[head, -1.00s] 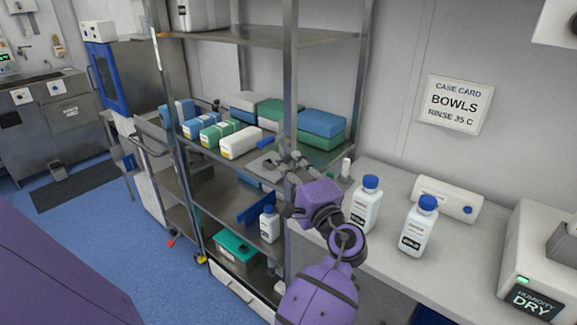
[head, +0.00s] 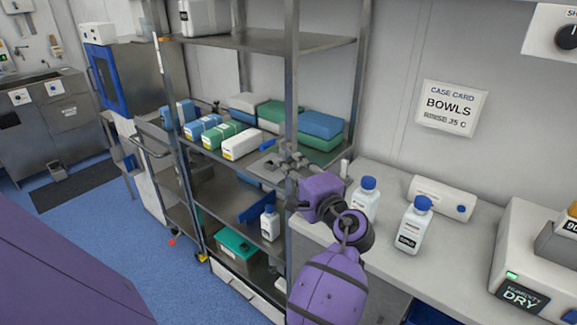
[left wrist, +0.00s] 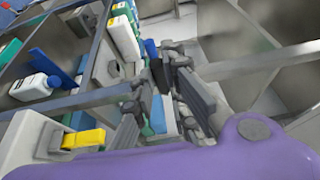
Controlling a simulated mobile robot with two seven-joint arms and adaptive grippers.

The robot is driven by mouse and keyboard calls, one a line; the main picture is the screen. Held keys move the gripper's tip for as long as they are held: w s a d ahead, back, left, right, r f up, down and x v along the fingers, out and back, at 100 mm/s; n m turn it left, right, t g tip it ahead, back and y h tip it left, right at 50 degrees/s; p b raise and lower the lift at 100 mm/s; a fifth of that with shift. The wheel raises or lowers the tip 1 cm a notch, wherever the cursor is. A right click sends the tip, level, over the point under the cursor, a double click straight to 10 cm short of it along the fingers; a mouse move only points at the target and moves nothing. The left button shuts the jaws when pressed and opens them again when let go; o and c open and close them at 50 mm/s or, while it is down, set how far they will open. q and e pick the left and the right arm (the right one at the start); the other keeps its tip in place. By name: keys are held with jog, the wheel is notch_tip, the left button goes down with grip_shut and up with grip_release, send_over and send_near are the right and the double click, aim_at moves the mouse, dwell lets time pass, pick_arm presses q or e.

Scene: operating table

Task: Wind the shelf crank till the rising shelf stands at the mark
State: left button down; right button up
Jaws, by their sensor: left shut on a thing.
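The steel shelf rack (head: 291,75) stands in the middle of the head view. Its middle shelf (head: 213,157) carries wrapped packs; I cannot tell for sure that this is the rising shelf. My left gripper (head: 285,159) is at the rack's front right post, shut on what looks like the shelf crank's handle. In the left wrist view the fingers (left wrist: 150,85) close around a dark piece (left wrist: 158,74), mostly hidden by them. An orange-tipped strip (head: 156,38) is on the front left post; I cannot tell whether it is the mark. My right gripper is out of view.
White bottles with blue caps (head: 415,226) stand on the counter (head: 385,250) right of my left arm. A white cylinder unit (head: 441,197) and a humidity device (head: 522,260) are further right. Blue floor (head: 165,285) is open at front left.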

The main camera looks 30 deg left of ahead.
aim_at(287, 141)
pick_arm(q)
jog(key=shift+d+r+p, duration=0.1)
jog(key=shift+r+p, duration=0.2)
jog(key=shift+r, duration=0.1)
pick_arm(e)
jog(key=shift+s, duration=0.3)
pick_arm(q)
jog(key=shift+r+h, duration=0.1)
jog(key=shift+h, duration=0.2)
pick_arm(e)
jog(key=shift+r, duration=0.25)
